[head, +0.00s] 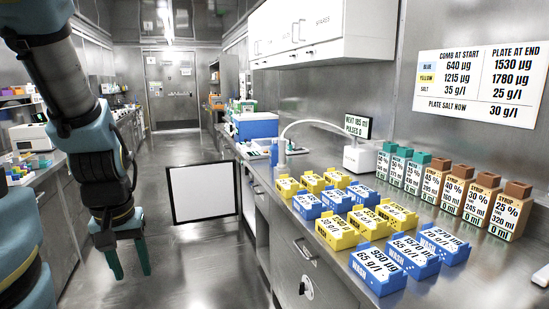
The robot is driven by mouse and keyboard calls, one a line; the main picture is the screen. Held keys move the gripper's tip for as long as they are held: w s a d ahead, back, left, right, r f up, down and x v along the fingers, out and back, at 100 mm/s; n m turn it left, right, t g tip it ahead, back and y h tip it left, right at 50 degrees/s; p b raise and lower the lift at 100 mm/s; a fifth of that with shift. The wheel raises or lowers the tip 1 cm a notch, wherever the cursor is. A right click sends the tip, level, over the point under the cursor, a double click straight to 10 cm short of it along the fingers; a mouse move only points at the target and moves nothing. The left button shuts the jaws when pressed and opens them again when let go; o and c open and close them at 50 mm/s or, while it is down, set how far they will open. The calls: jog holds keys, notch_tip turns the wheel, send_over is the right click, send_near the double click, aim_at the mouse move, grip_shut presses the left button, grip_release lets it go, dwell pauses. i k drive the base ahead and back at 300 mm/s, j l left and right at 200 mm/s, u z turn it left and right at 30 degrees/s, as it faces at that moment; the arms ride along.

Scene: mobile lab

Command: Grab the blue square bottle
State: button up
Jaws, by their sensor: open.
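Several blue square containers, some with "WASH" labels, stand among yellow ones on the right counter. One blue container (376,268) is at the front edge, and another blue container (443,243) is behind it to the right. Several square bottles with teal tops and white labels (397,168) stand farther back by the wall. I cannot tell which of these is the blue square bottle. My gripper (131,273) hangs at the left, pointing down over the floor, open and empty. It is well apart from the containers, left of the counter.
The right counter (505,268) also holds yellow containers (337,229), brown-topped syrup bottles (470,198) and a white device with a curved tube (362,158). A white-panelled open door (202,193) stands beyond my gripper. Floor (185,255) between the counters is clear.

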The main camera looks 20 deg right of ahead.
aim_at(273, 150)
jog(key=i+z, duration=0.1)
jog(key=z, duration=0.3)
jog(key=i+z, duration=0.1)
jog(key=z, duration=0.25)
jog(key=i+j+z, duration=0.1)
jog(key=z, duration=0.3)
jog(key=i+j+z, duration=0.45)
jog(key=i+j, duration=0.15)
jog(key=j, duration=0.15)
jog(key=i+j+z, duration=0.2)
jog(key=j, duration=0.25)
jog(key=i+j+z, duration=0.2)
jog(key=j, duration=0.25)
jog(key=i+j, duration=0.2)
jog(key=j, duration=0.15)
jog(key=i+j, duration=0.15)
jog(key=j, duration=0.2)
jog(key=i+j, duration=0.2)
jog(key=j, duration=0.15)
jog(key=i+j+z, duration=0.1)
jog(key=j, duration=0.25)
jog(key=i+j, duration=0.25)
jog(key=j, duration=0.15)
jog(key=i+j, duration=0.15)
jog(key=j, duration=0.2)
jog(key=i+j, duration=0.15)
jog(key=j, duration=0.2)
jog(key=i+j, duration=0.5)
jog(key=j, duration=0.2)
